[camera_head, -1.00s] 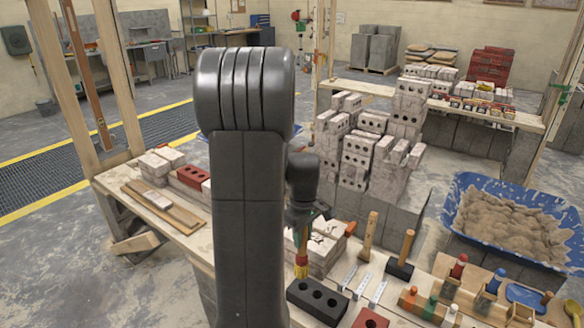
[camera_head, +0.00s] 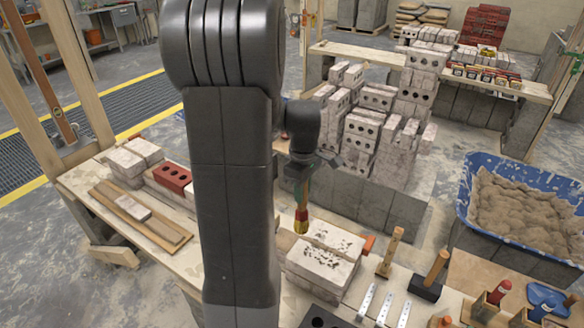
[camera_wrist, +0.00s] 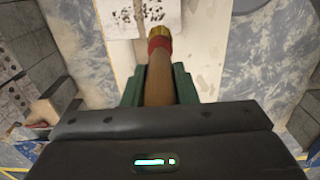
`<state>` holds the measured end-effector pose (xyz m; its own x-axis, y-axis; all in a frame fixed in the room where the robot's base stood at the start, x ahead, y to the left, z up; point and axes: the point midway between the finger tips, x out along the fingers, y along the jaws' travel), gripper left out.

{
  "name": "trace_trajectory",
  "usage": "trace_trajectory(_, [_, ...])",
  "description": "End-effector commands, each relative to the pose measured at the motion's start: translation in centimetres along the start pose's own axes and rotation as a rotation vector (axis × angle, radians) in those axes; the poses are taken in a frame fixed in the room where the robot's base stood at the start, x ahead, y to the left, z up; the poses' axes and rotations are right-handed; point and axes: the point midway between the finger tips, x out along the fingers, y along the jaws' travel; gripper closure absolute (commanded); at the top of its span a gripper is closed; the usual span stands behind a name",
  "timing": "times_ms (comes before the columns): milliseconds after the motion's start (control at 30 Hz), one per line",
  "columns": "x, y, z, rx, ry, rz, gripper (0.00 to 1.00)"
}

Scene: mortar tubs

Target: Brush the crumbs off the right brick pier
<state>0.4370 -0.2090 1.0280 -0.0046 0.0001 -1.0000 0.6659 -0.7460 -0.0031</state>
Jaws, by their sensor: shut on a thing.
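My gripper (camera_head: 304,180) is shut on the handle of a brush (camera_head: 301,214) with a red band and yellow bristles. The brush hangs bristles down. In the wrist view the brush (camera_wrist: 159,45) points away between the green fingers of my gripper (camera_wrist: 158,88). The right brick pier (camera_head: 320,272), pale and block-like, stands on the bench. Dark crumbs (camera_head: 330,243) are scattered over its top. The bristles appear at the pier's far left corner; I cannot tell whether they touch it. In the wrist view the speckled pier top (camera_wrist: 158,14) lies beyond the bristles.
Another pale brick pile (camera_head: 132,160) and a red brick (camera_head: 172,178) are at the bench's left. A blue sand tub (camera_head: 466,190) stands at the right. My arm hides part of the bench.

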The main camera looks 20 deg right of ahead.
Motion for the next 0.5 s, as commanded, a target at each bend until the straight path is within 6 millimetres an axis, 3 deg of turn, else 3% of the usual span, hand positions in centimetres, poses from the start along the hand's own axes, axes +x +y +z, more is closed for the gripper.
trace_trajectory(233, [1.0,0.0,0.0,0.001,0.0,0.0,1.0])
trace_trajectory(500, [4.0,0.0,0.0,0.001,0.0,-0.001,1.0])
